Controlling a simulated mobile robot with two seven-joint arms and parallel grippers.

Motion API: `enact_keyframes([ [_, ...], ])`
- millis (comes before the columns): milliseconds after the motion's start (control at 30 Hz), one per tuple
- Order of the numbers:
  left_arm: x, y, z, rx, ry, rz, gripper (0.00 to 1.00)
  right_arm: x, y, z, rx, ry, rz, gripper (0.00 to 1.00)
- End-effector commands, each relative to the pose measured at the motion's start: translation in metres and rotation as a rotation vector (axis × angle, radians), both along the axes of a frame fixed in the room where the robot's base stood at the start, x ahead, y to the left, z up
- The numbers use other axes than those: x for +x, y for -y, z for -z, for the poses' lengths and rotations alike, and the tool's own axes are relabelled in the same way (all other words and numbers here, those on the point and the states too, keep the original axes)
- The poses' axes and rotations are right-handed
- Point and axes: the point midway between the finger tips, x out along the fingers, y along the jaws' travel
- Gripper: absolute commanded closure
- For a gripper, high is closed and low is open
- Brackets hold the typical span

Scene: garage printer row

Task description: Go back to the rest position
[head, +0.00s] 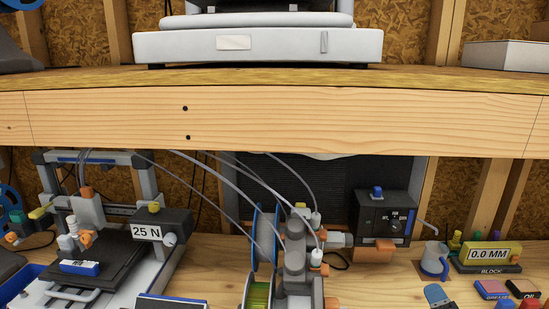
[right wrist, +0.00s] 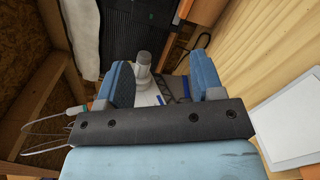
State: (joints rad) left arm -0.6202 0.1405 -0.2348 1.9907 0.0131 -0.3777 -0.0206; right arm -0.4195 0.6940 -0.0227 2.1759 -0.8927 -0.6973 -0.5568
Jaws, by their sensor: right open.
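My right gripper (right wrist: 162,68) shows in the right wrist view, with its two blue fingers spread wide apart. Nothing is clamped between the fingers. A grey cylinder-topped part (right wrist: 143,68) shows in the gap between them; its distance from the fingers is hard to tell. I cannot make out the right gripper clearly in the head view. My left gripper does not show in either view.
A wooden shelf beam (head: 275,122) crosses above the bench. Below it are a printer (head: 93,200), a blue spool (head: 265,235), grey parts with tubes (head: 296,262), a dark control box (head: 384,215) and a jug (head: 434,262). A white case (head: 258,46) stands on the shelf.

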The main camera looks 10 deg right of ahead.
Motion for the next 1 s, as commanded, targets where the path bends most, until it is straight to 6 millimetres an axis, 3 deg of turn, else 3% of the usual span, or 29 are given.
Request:
enact_keyframes([
  [33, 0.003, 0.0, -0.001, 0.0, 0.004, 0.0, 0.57, 0.0, 0.0, 0.0, 0.002, -0.001, 0.0, 0.39],
  [267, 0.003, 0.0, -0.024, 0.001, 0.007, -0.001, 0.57, -0.038, -0.062, 0.095, 0.598, -0.171, -0.012, 0.39],
  [400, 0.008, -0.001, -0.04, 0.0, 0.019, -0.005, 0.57, -0.073, -0.123, 0.145, 1.039, -0.258, 0.025, 0.39],
  [500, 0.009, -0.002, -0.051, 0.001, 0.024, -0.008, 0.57, -0.1, -0.175, 0.169, 1.38, -0.301, 0.08, 0.39],
  [600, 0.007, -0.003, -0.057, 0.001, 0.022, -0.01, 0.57, -0.12, -0.22, 0.182, 1.666, -0.32, 0.144, 0.39],
  [700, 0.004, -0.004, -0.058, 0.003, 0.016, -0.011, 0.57, -0.133, -0.249, 0.187, 1.852, -0.325, 0.194, 0.39],
  [800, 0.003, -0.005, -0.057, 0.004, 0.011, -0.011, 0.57, -0.138, -0.263, 0.189, 1.941, -0.324, 0.22, 0.39],
  [1000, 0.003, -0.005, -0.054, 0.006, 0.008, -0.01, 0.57, -0.139, -0.265, 0.19, 1.96, -0.324, 0.224, 0.39],
])
